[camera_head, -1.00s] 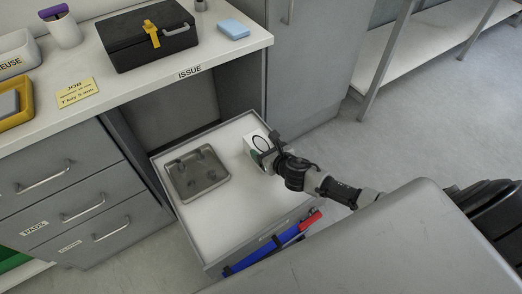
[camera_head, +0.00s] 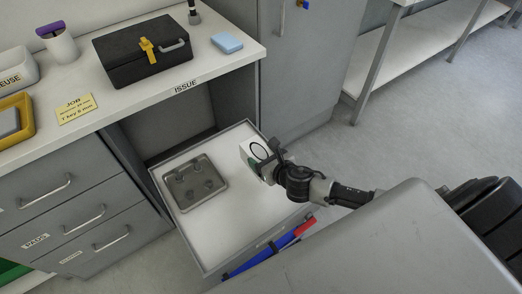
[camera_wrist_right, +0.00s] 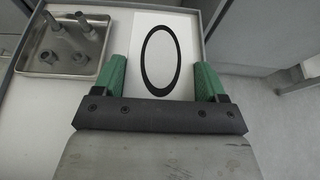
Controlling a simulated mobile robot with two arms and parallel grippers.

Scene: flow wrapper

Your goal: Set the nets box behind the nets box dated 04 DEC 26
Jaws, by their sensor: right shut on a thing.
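My right gripper (camera_head: 269,166) is shut on a white box (camera_head: 250,157) with a black oval ring on its face, over the right side of the open drawer. In the right wrist view the box (camera_wrist_right: 161,52) lies between the green fingers of the gripper (camera_wrist_right: 162,80). I cannot tell whether the box touches the drawer floor. No date is readable on it, and I cannot make out a second such box. My left gripper is not in view.
The open drawer (camera_head: 222,220) holds a metal tray (camera_head: 217,207) with several small metal parts. The counter above bears a black case (camera_head: 130,62), a blue block (camera_head: 227,42) and a job card (camera_head: 76,108). Blue and red handles (camera_head: 262,257) hang at the drawer front.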

